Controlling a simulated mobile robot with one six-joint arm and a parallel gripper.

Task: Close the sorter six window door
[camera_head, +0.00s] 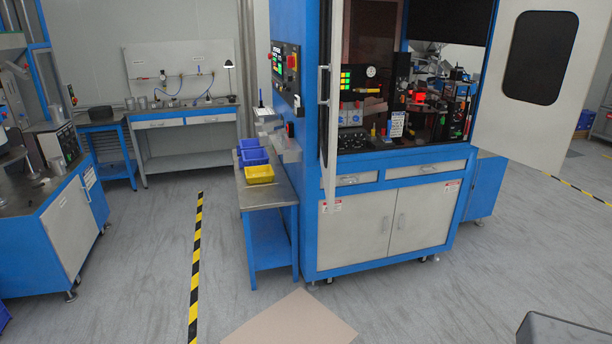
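The sorter (380,255) is a blue-framed cabinet at the centre right with white lower doors. Its right window door (487,128), a white panel with a dark rounded window, stands swung wide open to the right. A second, left door (329,135) shows nearly edge-on, swung out towards me, with a long vertical handle. The sorter's interior is exposed between them. No label here tells me which door is the sorter six window door. My gripper is not in view.
A side bench (268,195) with blue and yellow bins stands left of the sorter. A blue machine (60,220) is at the far left and a workbench (185,118) at the back. A tan panel (293,322) lies on the floor in front. The floor left of the sorter is open.

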